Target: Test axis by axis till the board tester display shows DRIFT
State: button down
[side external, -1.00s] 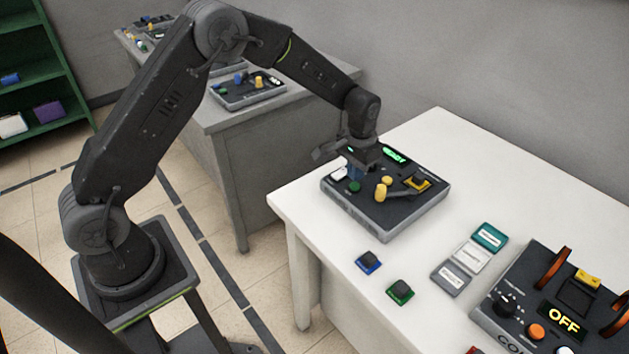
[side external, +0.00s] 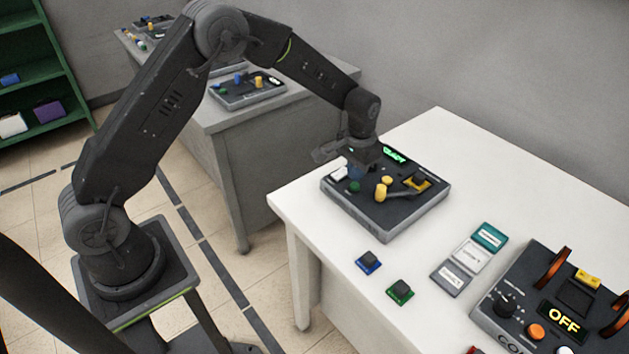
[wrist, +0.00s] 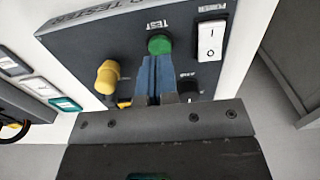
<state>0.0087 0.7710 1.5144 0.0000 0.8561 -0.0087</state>
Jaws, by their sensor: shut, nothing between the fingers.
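The board tester (side external: 415,208) is a dark grey box on the white table. Its display (side external: 395,155) glows green and is partly hidden by my gripper; the text appears to be READY. The green TEST button (wrist: 160,44) and the white POWER rocker switch (wrist: 211,40) show in the wrist view. My gripper (wrist: 158,62) is shut and empty, its blue fingertips right at the near edge of the TEST button; I cannot tell whether they touch it. In the side view my gripper (side external: 356,172) is low over the tester's back left part. A yellow knob (wrist: 106,78) stands left of the fingers.
A blue-based block (side external: 368,262) and a green-based block (side external: 399,292) stand near the table's front edge.

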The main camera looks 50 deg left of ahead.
jog(key=shift+f, duration=0.1)
dwell(0.4)
jog(key=shift+f, duration=1.15)
dwell(0.4)
jog(key=shift+r, duration=3.15)
